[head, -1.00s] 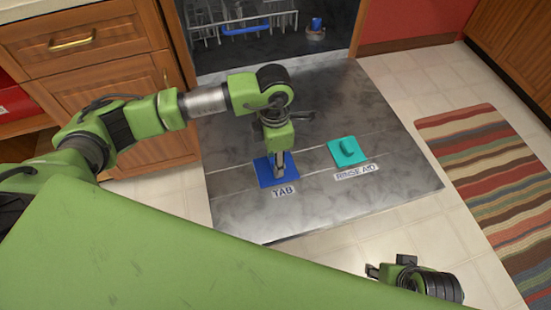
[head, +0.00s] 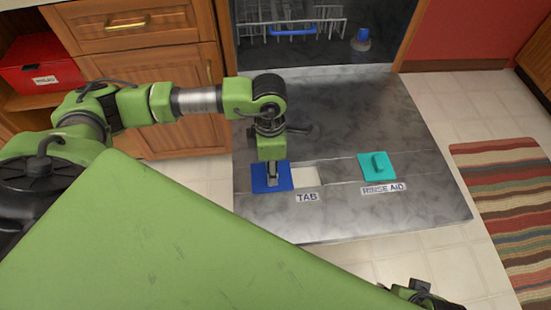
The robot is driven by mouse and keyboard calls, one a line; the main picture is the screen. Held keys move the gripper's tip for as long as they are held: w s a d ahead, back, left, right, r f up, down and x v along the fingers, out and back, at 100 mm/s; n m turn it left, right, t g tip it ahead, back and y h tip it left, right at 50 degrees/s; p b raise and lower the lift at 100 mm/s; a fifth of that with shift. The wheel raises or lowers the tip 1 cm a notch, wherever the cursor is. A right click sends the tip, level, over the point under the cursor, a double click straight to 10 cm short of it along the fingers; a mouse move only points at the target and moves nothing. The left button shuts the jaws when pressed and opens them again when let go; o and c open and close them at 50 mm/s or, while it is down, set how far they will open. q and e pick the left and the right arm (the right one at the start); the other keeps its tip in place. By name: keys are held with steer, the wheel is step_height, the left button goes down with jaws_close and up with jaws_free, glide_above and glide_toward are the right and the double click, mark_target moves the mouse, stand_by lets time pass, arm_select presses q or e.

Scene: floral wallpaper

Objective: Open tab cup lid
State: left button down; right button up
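The blue tab cup lid (head: 284,187) lies on the inside of the lowered dishwasher door (head: 420,210), shifted left of the TAB label (head: 307,197). A pale opening, the tab cup (head: 306,176), shows just right of the lid. My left gripper (head: 272,180) points down onto the middle of the lid, at its handle. Its fingers look close together there, but I cannot make out the handle between them. My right gripper (head: 412,287) is only partly in view at the bottom edge, away from the door; its fingers are not clear.
A teal rinse aid lid (head: 378,167) with a raised handle sits right of the tab cup. The dishwasher rack (head: 290,25) is behind the door. Wooden drawers (head: 140,70) stand at left, and a striped rug (head: 510,200) lies at right.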

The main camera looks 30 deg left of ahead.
arm_select(q)
steer(key=c, duration=1.4)
jaws_free()
steer(key=shift+r, duration=0.15)
steer(key=shift+w+r, duration=0.1)
steer(key=shift+r, duration=0.25)
step_height(320, 180, up, 11)
steer(key=shift+w+a, duration=0.1)
